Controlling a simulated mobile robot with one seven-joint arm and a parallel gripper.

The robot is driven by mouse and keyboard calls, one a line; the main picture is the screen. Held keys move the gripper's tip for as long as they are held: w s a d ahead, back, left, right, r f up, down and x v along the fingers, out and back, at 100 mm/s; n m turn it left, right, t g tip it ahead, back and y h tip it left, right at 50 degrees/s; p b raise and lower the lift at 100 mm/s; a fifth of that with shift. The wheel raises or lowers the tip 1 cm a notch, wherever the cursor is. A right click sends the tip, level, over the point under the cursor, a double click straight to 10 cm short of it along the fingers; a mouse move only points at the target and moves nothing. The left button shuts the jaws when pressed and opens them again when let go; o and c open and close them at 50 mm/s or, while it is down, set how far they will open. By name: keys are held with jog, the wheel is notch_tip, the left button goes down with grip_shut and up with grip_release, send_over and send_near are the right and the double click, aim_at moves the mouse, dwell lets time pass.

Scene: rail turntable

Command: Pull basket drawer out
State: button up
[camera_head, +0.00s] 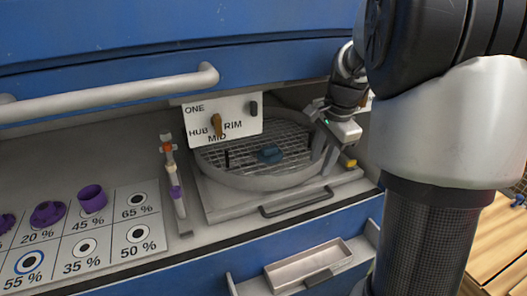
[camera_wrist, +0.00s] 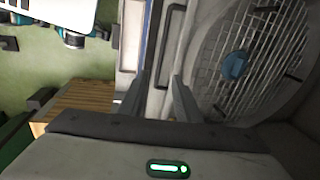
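The basket drawer is a grey tray (camera_head: 222,208) carrying a round mesh basket (camera_head: 225,175) with a blue hub (camera_head: 270,153). A dark bar handle (camera_head: 297,203) runs along its front edge. My gripper (camera_head: 324,158) points down over the right side of the basket rim, to the right of and behind the handle. The wrist view shows my two fingers (camera_wrist: 159,88) apart, with a grey surface beyond them and nothing clearly held. The basket mesh and blue hub (camera_wrist: 234,66) lie to their right in that view. Whether the fingers touch the rim is unclear.
A sign (camera_head: 222,119) with small levers hangs above the basket. A long pale handle bar (camera_head: 110,94) crosses the upper left. A percent-marked board (camera_head: 92,238) holds purple parts at left.

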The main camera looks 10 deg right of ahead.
jog(key=w+f, duration=0.1)
jog(key=b, duration=0.4)
send_near(307, 203)
jog(key=x, duration=0.7)
jog(key=shift+w+f, duration=0.15)
jog(key=shift+f, duration=0.15)
grip_shut()
